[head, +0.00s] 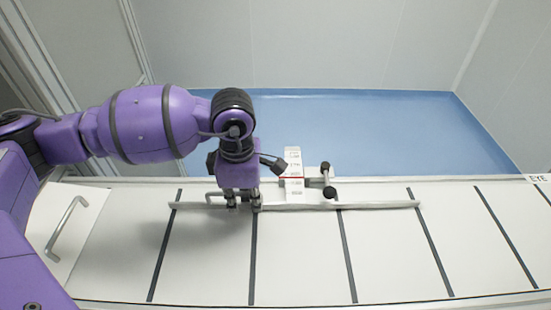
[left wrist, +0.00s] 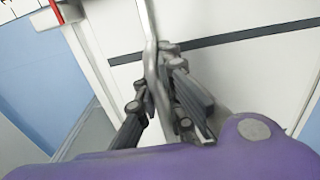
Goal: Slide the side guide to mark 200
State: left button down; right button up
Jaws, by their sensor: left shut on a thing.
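The side guide (head: 370,204) is a long pale bar lying across the white conveyor near its far edge. My left gripper (head: 243,204) points down and is shut on the bar, left of its middle. In the left wrist view the bar (left wrist: 149,28) runs between the fingers (left wrist: 160,80). A white scale plate (head: 293,158) stands behind the bar, with a red line (head: 292,178) across its lower part. Its numbers are too small to read. My right gripper is not in view.
A bracket with black knobs (head: 328,192) sits right of the scale. The conveyor (head: 300,255) has several dark cross strips and is clear in front of the bar. A panel with a metal handle (head: 64,224) is at the left. Blue floor (head: 370,120) lies behind.

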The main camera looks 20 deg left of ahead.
pick_arm(q)
jog(key=shift+s+d, duration=0.2)
jog(key=shift+s, duration=0.3)
jog(key=c, duration=1.8)
grip_release()
jog(key=shift+s, duration=0.1)
notch_tip(320, 180, up, 12)
